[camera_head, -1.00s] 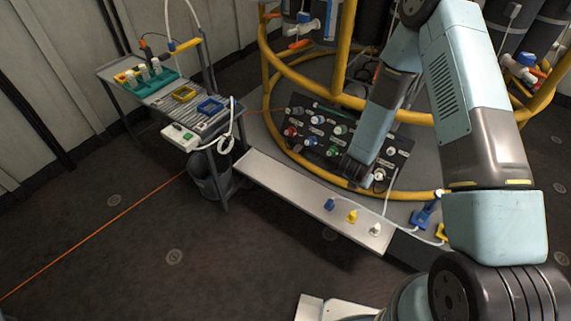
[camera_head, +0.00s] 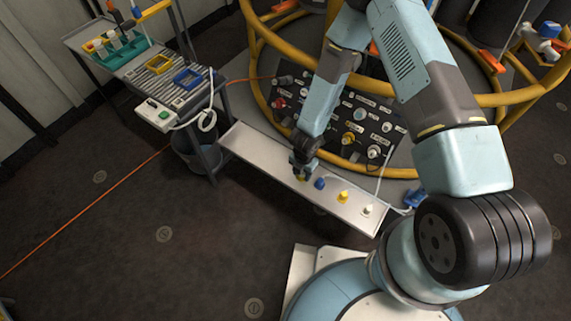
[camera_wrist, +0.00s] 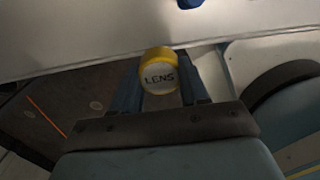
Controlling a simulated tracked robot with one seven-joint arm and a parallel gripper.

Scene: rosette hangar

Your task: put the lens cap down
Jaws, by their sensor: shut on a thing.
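The lens cap (camera_wrist: 158,76) is a round piece with a yellow rim and a pale face marked LENS, seen in the wrist view. My gripper (camera_wrist: 163,84) is shut on it, one blue finger at each side. The shelf also shows in the wrist view (camera_wrist: 80,35). I cannot tell whether the cap touches the shelf.
On the shelf, right of my gripper, stand a blue cap (camera_head: 320,184), a yellow cap (camera_head: 343,197) and a white cap (camera_head: 368,210). Behind is a black panel (camera_head: 345,120) with several connectors, ringed by yellow rails (camera_head: 262,92). A grey cart (camera_head: 120,72) stands at left.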

